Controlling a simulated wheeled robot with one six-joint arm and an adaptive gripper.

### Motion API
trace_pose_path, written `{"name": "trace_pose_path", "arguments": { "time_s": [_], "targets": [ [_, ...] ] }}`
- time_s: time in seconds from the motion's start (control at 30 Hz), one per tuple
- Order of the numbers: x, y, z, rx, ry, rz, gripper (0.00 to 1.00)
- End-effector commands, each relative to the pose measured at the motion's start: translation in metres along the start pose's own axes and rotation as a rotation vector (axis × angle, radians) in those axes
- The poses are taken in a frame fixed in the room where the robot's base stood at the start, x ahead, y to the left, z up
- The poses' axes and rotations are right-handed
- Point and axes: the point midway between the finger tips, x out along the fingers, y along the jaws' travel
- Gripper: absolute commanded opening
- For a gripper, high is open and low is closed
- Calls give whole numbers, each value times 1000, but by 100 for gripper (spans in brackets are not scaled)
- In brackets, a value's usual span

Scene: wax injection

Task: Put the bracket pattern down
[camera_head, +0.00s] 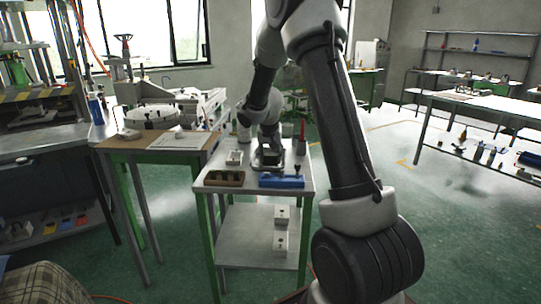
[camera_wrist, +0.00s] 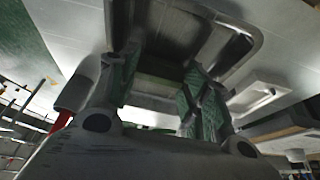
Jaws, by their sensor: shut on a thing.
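My gripper (camera_head: 268,158) is low over a grey tray (camera_head: 256,166) on the small table, near its back middle. In the wrist view my gripper (camera_wrist: 160,82) has its two green-padded fingers apart, with a dark grey piece between them. I take this piece to be the bracket pattern (camera_wrist: 160,88), which is dim and mostly hidden by the fingers. The grey tray's raised rim (camera_wrist: 252,48) shows just beyond the fingertips. I cannot tell whether the pattern touches the tray. In the head view my arm and gripper hide the pattern.
White blocks (camera_head: 281,215) sit on the shelf below. A wooden-topped bench (camera_head: 150,157) stands close on the left.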

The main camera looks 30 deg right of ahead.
Motion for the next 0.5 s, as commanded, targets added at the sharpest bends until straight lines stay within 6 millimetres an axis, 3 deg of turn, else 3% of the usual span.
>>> {"name": "trace_pose_path", "arguments": {
  "time_s": [0.1, 0.13, 0.17, 0.5],
  "targets": [
    [3, 0, 1, 0, -1, 1, 29],
    [3, 0, 1, 0, -1, 1, 51],
    [3, 0, 1, 0, -1, 1, 57],
    [1, 0, 0, 0, 0, 0, 57]
  ]
}}
